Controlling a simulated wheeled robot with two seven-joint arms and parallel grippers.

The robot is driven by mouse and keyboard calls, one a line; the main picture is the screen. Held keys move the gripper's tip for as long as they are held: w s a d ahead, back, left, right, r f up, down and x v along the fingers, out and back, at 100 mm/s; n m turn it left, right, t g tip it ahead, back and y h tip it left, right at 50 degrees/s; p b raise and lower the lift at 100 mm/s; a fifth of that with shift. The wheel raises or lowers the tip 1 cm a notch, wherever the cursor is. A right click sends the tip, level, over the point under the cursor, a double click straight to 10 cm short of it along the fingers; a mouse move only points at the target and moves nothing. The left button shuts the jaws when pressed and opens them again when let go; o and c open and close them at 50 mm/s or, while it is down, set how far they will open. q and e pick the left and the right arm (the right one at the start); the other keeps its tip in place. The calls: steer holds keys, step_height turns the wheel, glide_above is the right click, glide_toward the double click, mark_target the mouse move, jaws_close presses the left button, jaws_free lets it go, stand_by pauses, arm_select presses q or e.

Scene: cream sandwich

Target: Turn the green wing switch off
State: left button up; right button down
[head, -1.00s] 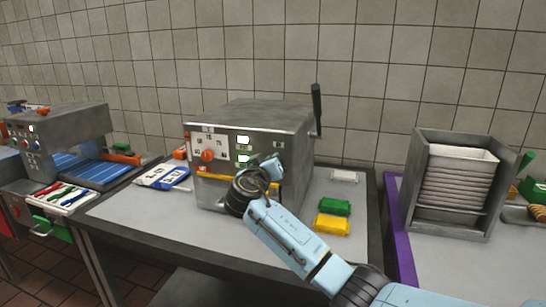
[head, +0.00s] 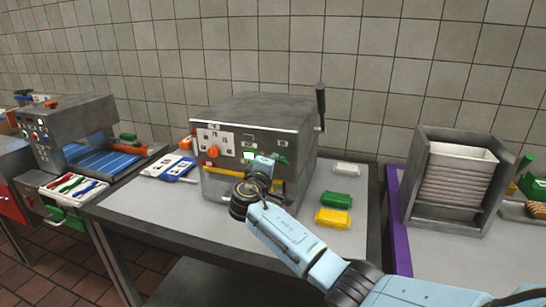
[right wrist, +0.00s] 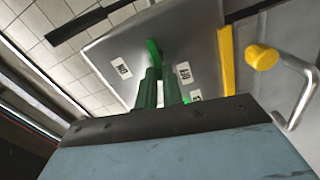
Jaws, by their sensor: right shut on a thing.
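The green wing switch (right wrist: 154,50) is on the metal front of the machine, between an ON label (right wrist: 122,68) and an OFF label (right wrist: 184,73) in the right wrist view. My right gripper (right wrist: 160,76) is shut on it, and the dark green fingers hide part of the wing. In the head view my right gripper (head: 262,164) is at the front of the boxy grey machine (head: 265,108). A bit of green (head: 282,160) shows just right of it. My left gripper is not in view.
An orange knob (head: 213,151) is on the machine's left front. A yellow knob (right wrist: 262,57) and a bent metal handle (right wrist: 297,100) are close by in the wrist view. Green (head: 341,198) and yellow (head: 333,218) blocks lie on the table to the right.

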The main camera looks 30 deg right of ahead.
steer(key=shift+f+n+p, duration=0.15)
steer(key=shift+n+p, duration=0.35)
steer(key=shift+n, duration=0.5)
steer(key=c, duration=1.5)
jaws_free()
steer(key=shift+c, duration=0.2)
steer(key=shift+a, duration=0.1)
steer(key=v, duration=1.3)
steer(key=shift+s+a, duration=0.1)
